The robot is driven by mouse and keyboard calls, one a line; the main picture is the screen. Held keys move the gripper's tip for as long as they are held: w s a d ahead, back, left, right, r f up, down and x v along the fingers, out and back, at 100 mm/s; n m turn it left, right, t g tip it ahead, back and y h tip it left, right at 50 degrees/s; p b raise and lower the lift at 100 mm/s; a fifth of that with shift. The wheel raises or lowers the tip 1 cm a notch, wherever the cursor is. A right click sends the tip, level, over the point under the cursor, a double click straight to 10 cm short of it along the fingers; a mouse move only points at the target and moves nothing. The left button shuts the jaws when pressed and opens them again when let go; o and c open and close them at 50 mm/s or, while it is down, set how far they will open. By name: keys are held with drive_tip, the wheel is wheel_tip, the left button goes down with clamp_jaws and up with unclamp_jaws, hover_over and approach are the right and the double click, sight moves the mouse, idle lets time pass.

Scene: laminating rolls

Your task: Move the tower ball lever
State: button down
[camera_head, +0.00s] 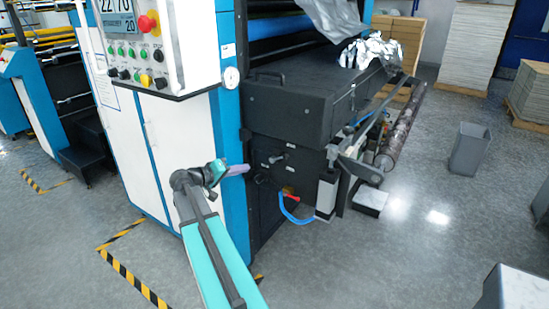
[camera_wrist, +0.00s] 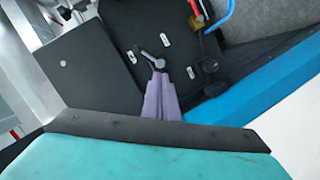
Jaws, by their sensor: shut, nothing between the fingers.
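A small metal lever (camera_wrist: 154,59) with a rounded end sits on the black machine panel (camera_head: 290,178); it also shows in the head view (camera_head: 281,157). A black knob-like fitting (camera_wrist: 208,66) is to its right in the wrist view. I cannot tell for certain which one is called the tower ball lever. My gripper (camera_wrist: 164,80) has purple fingers, shut and empty, with the tips just below the metal lever in the wrist view. In the head view my gripper (camera_head: 243,169) is left of the lever; contact cannot be told.
A red valve handle (camera_head: 291,197) and a blue hose (camera_head: 293,216) are low on the panel. The black table unit (camera_head: 300,100) overhangs it. A white cabinet with a control screen (camera_head: 119,14) stands left. A grey bin (camera_head: 470,150) stands right, with open floor before it.

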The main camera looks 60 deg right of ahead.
drive_tip(key=shift+m+h, duration=0.5)
drive_tip(key=r, duration=0.1)
drive_tip(key=d+r, duration=0.1)
drive_tip(key=r, duration=0.1)
drive_tip(key=s+d+r, duration=0.1)
drive_tip(key=r, duration=0.1)
drive_tip(key=shift+d+r, duration=0.15)
drive_tip(key=shift+d, duration=0.1)
drive_tip(key=p, duration=0.4)
approach(279, 158)
drive_tip(key=d+r, duration=0.4)
drive_tip(key=shift+s+d+f+p, duration=0.7)
drive_tip(key=shift+s+d+f, duration=0.35)
drive_tip(key=shift+s+f, duration=0.2)
drive_tip(key=shift+b, duration=0.3)
